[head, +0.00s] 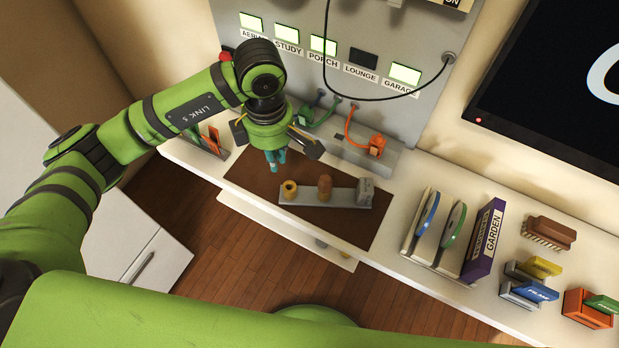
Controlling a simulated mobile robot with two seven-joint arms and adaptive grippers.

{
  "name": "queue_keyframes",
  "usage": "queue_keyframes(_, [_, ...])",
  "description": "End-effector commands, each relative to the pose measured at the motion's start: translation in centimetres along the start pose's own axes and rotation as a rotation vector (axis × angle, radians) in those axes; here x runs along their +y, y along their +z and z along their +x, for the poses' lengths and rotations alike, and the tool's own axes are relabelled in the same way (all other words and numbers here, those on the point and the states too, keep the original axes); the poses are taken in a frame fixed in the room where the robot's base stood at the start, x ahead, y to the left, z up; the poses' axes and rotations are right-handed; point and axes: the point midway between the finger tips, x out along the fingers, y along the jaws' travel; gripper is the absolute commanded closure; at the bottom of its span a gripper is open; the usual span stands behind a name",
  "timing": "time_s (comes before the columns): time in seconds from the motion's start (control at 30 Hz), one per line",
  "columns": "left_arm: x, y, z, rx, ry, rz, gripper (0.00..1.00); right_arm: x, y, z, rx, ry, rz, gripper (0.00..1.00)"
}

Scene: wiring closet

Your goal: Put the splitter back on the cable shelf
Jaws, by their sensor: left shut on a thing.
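My left gripper (275,157) points down over the back left of the brown mat. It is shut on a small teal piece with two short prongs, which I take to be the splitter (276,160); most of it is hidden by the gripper. The grey cable shelf (350,153) runs along the foot of the wall panel, just right of and behind the gripper. A green plug (305,115) and an orange plug (376,145) with their cables sit on it. A dark slot shows between them. My right gripper is not in view.
A grey block holding brass and brown pieces (325,187) lies on the brown mat (265,178). A black cable (326,45) hangs before the labelled panel (420,110). Upright reels (425,217), a purple book (484,240) and small coloured blocks (533,280) stand to the right.

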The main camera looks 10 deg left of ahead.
Motion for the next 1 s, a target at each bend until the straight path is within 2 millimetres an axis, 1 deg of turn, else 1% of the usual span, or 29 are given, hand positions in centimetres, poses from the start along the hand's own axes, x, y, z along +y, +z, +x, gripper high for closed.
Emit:
queue_keyframes(0.13, [0.0,0.0,0.0,0.000,0.000,0.000,1.00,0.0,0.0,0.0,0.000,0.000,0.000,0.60])
queue_keyframes(0.17, [0.0,0.0,0.0,0.000,0.000,0.000,0.81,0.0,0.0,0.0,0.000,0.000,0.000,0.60])
queue_keyframes(0.2, [0.0,0.0,0.0,0.000,0.000,0.000,0.65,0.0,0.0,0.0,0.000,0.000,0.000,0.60])
queue_keyframes(0.23, [0.0,0.0,0.0,0.000,0.000,0.000,0.59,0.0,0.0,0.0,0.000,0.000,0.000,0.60])
queue_keyframes(0.4, [0.0,0.0,-0.1,0.001,0.000,0.000,0.58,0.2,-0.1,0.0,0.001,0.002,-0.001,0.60])
queue_keyframes(0.47, [0.0,0.0,-0.6,0.001,0.001,0.000,0.58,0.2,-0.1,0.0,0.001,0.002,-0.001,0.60])
queue_keyframes(0.53, [0.1,0.0,-1.5,0.000,0.002,0.000,0.58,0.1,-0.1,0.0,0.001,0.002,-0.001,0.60])
queue_keyframes(0.67, [0.1,0.0,-4.1,-0.002,0.005,0.001,0.58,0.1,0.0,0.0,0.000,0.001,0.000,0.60])
queue_keyframes(0.7, [0.1,0.0,-5.0,0.000,0.007,0.000,0.58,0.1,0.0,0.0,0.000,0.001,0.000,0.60])
queue_keyframes(0.9, [0.1,0.0,-9.2,0.000,0.005,0.000,0.58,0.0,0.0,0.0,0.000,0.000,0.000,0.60])
queue_keyframes(1.0, [0.1,0.0,-10.6,0.001,0.004,-0.001,0.58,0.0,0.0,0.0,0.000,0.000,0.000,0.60])
